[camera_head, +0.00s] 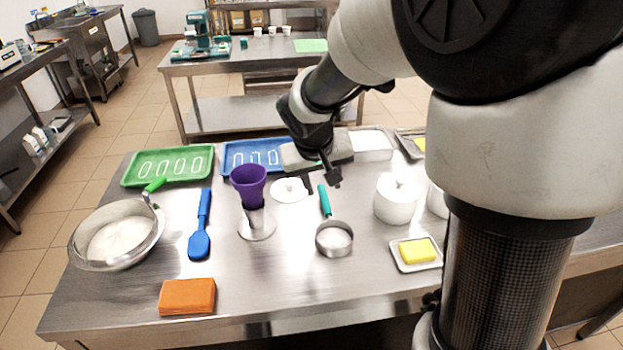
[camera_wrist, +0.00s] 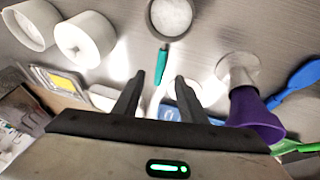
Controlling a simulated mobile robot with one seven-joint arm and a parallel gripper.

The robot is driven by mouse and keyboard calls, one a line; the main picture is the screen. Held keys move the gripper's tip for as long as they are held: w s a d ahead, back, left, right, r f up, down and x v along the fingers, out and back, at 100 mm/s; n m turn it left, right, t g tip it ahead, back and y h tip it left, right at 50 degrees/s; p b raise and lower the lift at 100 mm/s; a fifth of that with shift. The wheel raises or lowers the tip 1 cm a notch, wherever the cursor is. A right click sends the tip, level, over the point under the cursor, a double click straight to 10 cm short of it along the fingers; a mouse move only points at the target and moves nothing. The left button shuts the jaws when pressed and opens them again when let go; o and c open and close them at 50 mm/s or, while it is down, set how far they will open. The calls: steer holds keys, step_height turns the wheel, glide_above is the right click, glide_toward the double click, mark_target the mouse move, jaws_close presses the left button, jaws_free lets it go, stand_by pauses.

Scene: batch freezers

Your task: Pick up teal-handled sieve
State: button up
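The teal-handled sieve lies on the steel table, with a round metal rim (camera_head: 334,239) towards the front and a teal handle (camera_head: 325,203) pointing back. In the wrist view its pale round bowl (camera_wrist: 170,16) is at the top edge and its teal handle (camera_wrist: 161,62) points down between my fingers. My gripper (camera_head: 322,184) is open and empty over the far end of the handle. In the wrist view the fingers (camera_wrist: 160,78) stand apart on either side of the handle's line. I cannot tell how high they are above it.
A purple funnel (camera_head: 248,180) on a metal stand and a blue spatula (camera_head: 201,225) are to the left. A white lidded pot (camera_head: 396,201) and a yellow block (camera_head: 416,251) on a dish are to the right. An orange block (camera_head: 187,296) lies in front. Bare table surrounds the sieve's rim.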

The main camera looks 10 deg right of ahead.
mark_target(326, 204)
steer(key=b+x, duration=0.1)
steer(key=x, duration=1)
steer(key=shift+w+f, duration=0.1)
steer(key=shift+f, duration=0.3)
jaws_close()
